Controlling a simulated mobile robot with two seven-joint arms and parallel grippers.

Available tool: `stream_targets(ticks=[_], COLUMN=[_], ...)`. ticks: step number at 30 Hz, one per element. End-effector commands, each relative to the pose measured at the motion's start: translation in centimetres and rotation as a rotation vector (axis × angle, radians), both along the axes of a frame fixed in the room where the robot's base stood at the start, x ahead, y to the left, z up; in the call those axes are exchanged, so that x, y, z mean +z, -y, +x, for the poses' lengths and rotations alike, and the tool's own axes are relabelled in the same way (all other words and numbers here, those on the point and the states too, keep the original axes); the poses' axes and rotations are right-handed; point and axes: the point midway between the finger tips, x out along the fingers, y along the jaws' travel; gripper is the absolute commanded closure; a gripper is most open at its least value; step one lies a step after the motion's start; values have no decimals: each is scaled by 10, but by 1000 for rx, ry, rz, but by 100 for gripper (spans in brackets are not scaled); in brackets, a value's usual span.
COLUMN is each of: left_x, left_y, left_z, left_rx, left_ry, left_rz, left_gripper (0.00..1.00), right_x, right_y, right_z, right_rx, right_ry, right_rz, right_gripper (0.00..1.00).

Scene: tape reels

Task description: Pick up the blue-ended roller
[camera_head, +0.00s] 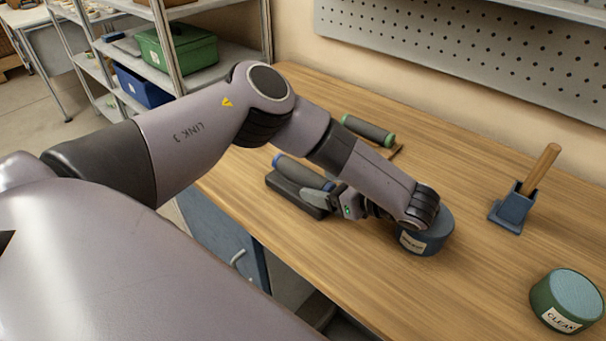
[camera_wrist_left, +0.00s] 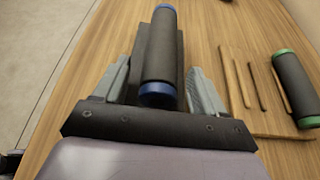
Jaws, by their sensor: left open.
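The blue-ended roller (camera_head: 301,174) is dark grey with a blue cap at each end. It rests on a dark block (camera_head: 281,184) on the workbench, near the bench's left edge. In the left wrist view the roller (camera_wrist_left: 162,55) runs lengthwise away from me. My left gripper (camera_head: 324,193) is open, and its fingers (camera_wrist_left: 160,85) stand on either side of the roller's near end, with a gap visible on each side. The arm hides part of the roller's near end in the head view. My right gripper is not in view.
A blue round labelled container (camera_head: 428,240) sits partly behind my wrist. A blue holder with a wooden handle (camera_head: 509,208) and a green "CLEAN" container (camera_head: 566,302) stand right. The bench between them is clear.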

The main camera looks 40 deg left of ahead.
Motion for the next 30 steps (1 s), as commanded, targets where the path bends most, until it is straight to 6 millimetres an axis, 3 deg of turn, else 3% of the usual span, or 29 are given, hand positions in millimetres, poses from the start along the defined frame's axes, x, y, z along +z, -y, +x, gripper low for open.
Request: stream_targets(ticks=[1,2,7,9,22,26,30], left_x=[0,0,0,1,10,24,52], left_y=[0,0,0,0,1,0,0], left_z=[0,0,0,0,1,1,2], left_rx=[0,0,0,0,-1,-2,-2], left_ry=[0,0,0,1,3,5,9], left_rz=[0,0,0,1,1,2,2], left_gripper=[29,36,91,98,99,99,99], right_x=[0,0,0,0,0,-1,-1], right_y=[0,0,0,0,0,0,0], right_z=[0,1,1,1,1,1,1], right_rx=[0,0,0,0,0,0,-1], right_ry=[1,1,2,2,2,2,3], right_rz=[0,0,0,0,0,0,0], right_gripper=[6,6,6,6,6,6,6])
